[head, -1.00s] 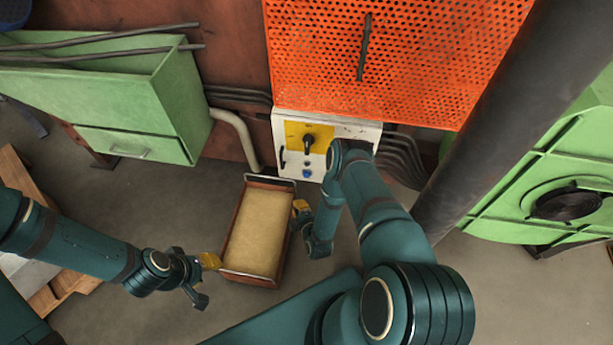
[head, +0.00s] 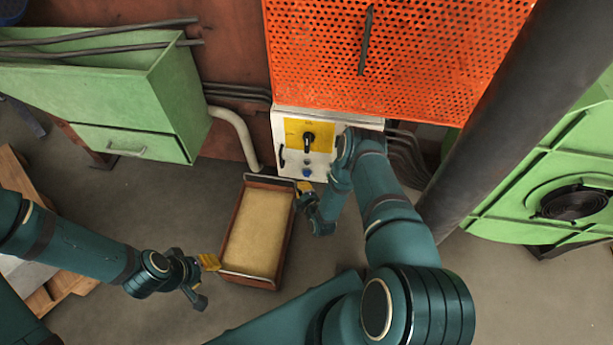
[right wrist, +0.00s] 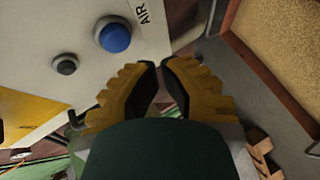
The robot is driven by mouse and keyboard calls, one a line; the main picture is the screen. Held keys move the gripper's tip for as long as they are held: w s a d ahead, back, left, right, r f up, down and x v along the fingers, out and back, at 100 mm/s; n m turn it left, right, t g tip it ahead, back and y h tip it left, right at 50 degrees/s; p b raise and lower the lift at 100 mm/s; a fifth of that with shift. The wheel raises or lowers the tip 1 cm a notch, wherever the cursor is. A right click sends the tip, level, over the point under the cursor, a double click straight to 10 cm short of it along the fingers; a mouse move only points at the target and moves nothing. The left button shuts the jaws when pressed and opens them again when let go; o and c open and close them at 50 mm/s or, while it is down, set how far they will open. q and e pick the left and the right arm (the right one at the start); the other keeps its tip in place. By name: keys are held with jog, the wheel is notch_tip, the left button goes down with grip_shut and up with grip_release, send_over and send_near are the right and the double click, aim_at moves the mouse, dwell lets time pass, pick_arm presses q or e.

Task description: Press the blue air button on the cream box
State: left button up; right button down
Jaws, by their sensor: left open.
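The cream box (head: 323,165) stands below the orange perforated panel. Its blue air button (head: 306,172) is low on the front face. In the right wrist view the blue button (right wrist: 114,36) sits beside the printed word AIR, up and left of my fingertips. My right gripper (head: 304,190) is just below the button in the head view, its yellow fingers (right wrist: 161,66) drawn together with nothing between them. The fingertips appear apart from the button. My left gripper (head: 206,277) is open and empty, left of the tray's near end.
The box also carries a black knob on a yellow plate (head: 322,132) and a small dark button (right wrist: 65,64). A brown tray (head: 233,228) with tan filling lies below the box. A green cabinet (head: 125,141) stands left, a thick dark pipe (head: 500,120) right.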

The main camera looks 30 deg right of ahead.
aim_at(299, 175)
jog(key=shift+w+d, duration=0.45)
jog(key=shift+w, duration=0.2)
jog(key=shift+w+d, duration=0.15)
dwell(1.0)
jog(key=shift+w+d, duration=0.1)
jog(key=shift+w, duration=0.1)
jog(key=shift+w+d+r, duration=0.1)
jog(key=shift+w+d, duration=0.15)
jog(key=shift+w, duration=0.05)
dwell(1.1)
jog(key=shift+s+a+p, duration=0.35)
jog(key=shift+s+a, duration=0.15)
jog(key=shift+s, duration=0.15)
jog(key=shift+s+a+p, duration=0.5)
jog(key=shift+s+a, duration=0.25)
jog(key=shift+s, duration=0.25)
jog(key=shift+s+a+p, duration=0.45)
jog(key=shift+s+a, duration=0.3)
jog(key=shift+s, duration=0.25)
